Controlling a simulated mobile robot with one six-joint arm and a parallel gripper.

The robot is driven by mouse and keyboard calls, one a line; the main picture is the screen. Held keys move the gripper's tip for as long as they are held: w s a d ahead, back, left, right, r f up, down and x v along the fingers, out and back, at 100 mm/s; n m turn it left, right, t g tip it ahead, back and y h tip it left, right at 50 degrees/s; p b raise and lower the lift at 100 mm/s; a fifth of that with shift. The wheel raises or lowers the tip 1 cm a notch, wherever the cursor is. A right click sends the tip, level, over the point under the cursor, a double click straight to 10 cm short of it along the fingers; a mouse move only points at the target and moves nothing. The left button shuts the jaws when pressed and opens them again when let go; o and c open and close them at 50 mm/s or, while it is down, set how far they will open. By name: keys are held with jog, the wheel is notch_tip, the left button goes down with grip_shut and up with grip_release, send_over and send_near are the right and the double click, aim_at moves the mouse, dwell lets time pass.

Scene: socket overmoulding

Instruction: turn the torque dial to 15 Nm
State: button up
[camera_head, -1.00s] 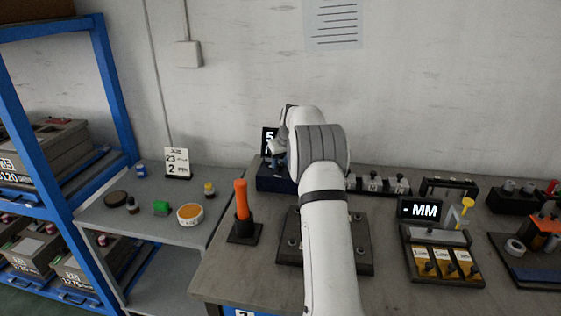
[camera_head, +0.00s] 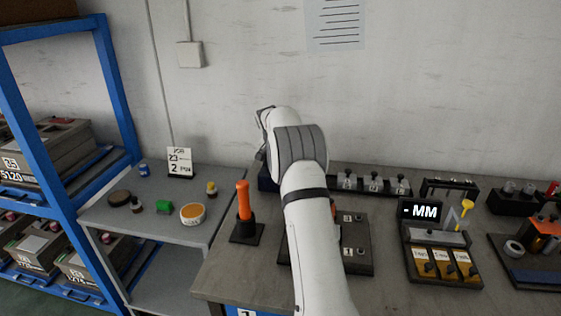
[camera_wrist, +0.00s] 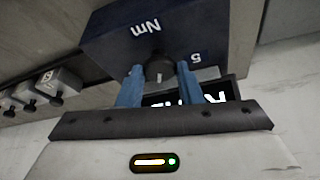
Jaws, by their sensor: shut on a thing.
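The torque dial is a black round knob (camera_wrist: 160,74) with a pale mark, on a dark blue box (camera_wrist: 108,32) marked "Nm" and "5" in the wrist view. My gripper (camera_wrist: 160,67) has its two blue fingers on either side of the knob, shut on it. A black display with white characters (camera_wrist: 185,99) is partly hidden behind the fingers, and its reading is not legible. In the head view only a dark edge of the box (camera_head: 266,178) shows. My arm hides the knob, the display and the fingers there.
An orange-handled tool (camera_head: 243,200) stands in a black base at the bench's left front. A dark plate (camera_head: 355,232) lies partly under my arm. A row of small grey weights (camera_head: 373,184) stands behind it. A display marked "MM" (camera_head: 424,211) is on the right.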

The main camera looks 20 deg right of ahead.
jog(key=m, duration=0.1)
jog(key=m+g+p, duration=0.1)
jog(key=m, duration=0.1)
jog(key=shift+w+a+r+m+h, duration=0.1)
jog(key=shift+w+a+m+h, duration=0.05)
jog(key=shift+m+h, duration=0.15)
jog(key=shift+w+m+g+p, duration=0.1)
jog(key=shift+m+g+p, duration=0.8)
jog(key=shift+m, duration=0.9)
jog(key=o, duration=1)
jog(key=v, duration=0.7)
jog(key=shift+a+r, duration=0.3)
